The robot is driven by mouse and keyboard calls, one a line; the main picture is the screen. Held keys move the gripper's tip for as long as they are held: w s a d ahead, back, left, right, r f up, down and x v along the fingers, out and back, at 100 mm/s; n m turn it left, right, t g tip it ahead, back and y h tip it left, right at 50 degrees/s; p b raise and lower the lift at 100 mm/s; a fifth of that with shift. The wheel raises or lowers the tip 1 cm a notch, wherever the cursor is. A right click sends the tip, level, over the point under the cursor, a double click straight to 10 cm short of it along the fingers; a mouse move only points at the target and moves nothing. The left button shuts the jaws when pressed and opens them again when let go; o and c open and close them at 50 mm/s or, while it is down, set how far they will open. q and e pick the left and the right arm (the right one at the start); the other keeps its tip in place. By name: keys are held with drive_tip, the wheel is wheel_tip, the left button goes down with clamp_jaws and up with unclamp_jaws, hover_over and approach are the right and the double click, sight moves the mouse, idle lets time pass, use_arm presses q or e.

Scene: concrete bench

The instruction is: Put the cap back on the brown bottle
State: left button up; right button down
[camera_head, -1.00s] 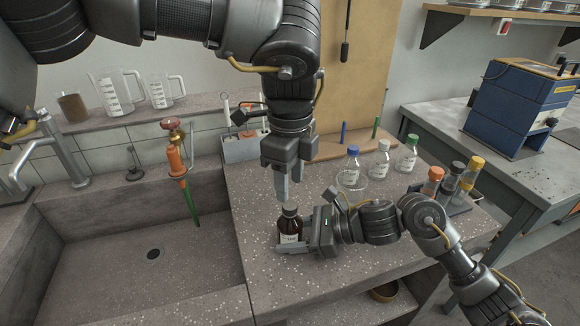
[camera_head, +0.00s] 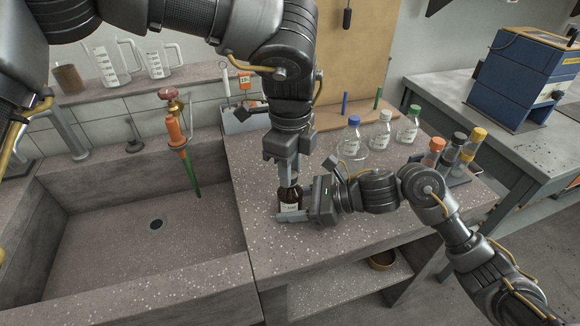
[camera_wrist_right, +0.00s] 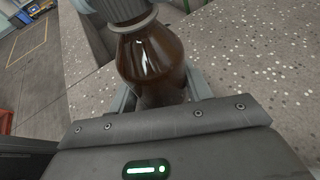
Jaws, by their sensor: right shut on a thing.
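The brown bottle (camera_head: 291,197) stands upright near the bench's front edge, beside the sink. My right gripper (camera_head: 292,215) is shut around its lower body from the right. In the right wrist view, the glossy brown bottle (camera_wrist_right: 152,58) sits between my right gripper's fingers (camera_wrist_right: 160,92). A grey ribbed cap (camera_wrist_right: 128,14) sits at the bottle's neck, cut by the top edge; how firmly it is seated I cannot tell. My left gripper (camera_head: 289,181) points down right over the bottle top, its fingers at cap height. They hide the cap in the head view, and their gap is unclear.
The sink (camera_head: 150,240) lies left of the bottle. A blue-capped bottle (camera_head: 353,137), a green-capped bottle (camera_head: 408,125) and a rack of capped bottles (camera_head: 455,170) stand right and behind. An orange-handled tool (camera_head: 178,140) hangs over the sink. Bench front right is clear.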

use_arm(q)
clamp_jaws()
drive_tip(key=m, duration=0.5)
drive_tip(key=shift+m, duration=0.4)
drive_tip(key=m, duration=0.4)
drive_tip(key=shift+m, duration=0.3)
drive_tip(key=m, duration=0.4)
drive_tip(key=shift+m, duration=0.4)
drive_tip(key=m, duration=0.7)
drive_tip(key=o, duration=0.8)
unclamp_jaws()
drive_tip(key=shift+c, duration=0.2)
